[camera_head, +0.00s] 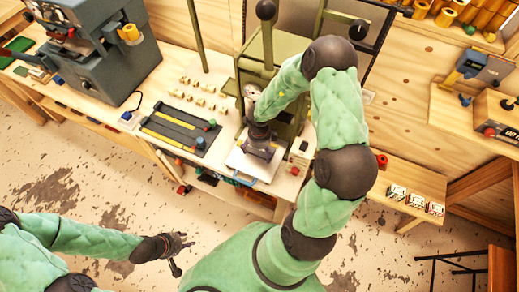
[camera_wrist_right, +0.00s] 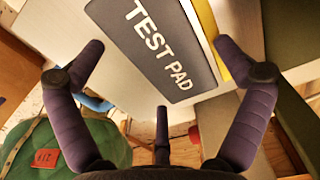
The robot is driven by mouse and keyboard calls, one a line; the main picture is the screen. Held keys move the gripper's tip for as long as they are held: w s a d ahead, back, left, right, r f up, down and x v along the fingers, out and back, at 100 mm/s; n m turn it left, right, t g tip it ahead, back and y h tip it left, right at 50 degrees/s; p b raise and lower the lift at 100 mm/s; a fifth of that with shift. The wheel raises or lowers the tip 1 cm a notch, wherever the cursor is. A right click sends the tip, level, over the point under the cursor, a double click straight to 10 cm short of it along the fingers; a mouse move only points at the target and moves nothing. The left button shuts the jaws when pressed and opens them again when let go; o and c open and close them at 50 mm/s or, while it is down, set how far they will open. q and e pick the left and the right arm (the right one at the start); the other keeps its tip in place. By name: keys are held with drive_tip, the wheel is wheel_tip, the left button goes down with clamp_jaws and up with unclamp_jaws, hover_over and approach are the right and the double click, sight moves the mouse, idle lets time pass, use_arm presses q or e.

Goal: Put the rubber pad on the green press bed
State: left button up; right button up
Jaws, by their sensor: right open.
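The rubber pad (camera_wrist_right: 168,45) is a dark grey rectangle lettered TEST PAD. In the right wrist view it lies at the top centre, on a pale surface (camera_wrist_right: 75,15). My right gripper (camera_wrist_right: 160,62) is open, with its purple fingers spread to either side of the pad and not closed on it. In the head view my right gripper (camera_head: 260,148) hangs over a white plate (camera_head: 240,162) at the front of the green press (camera_head: 262,75). It and the arm hide most of the press bed. My left gripper (camera_head: 180,250) is open and empty, out over the floor.
A black tray with yellow strips (camera_head: 178,132) and several small pale parts (camera_head: 200,93) lie left of the press. A grey machine (camera_head: 100,45) stands at the far left. A lower wooden shelf (camera_head: 410,185) holds small boxes at right. Open floor lies in front.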

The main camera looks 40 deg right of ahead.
sight(260, 152)
use_arm(q)
wheel_tip(260, 152, up, 5)
drive_tip(key=p, duration=0.5)
use_arm(e)
wheel_tip(260, 152, up, 12)
drive_tip(key=shift+r, duration=0.2)
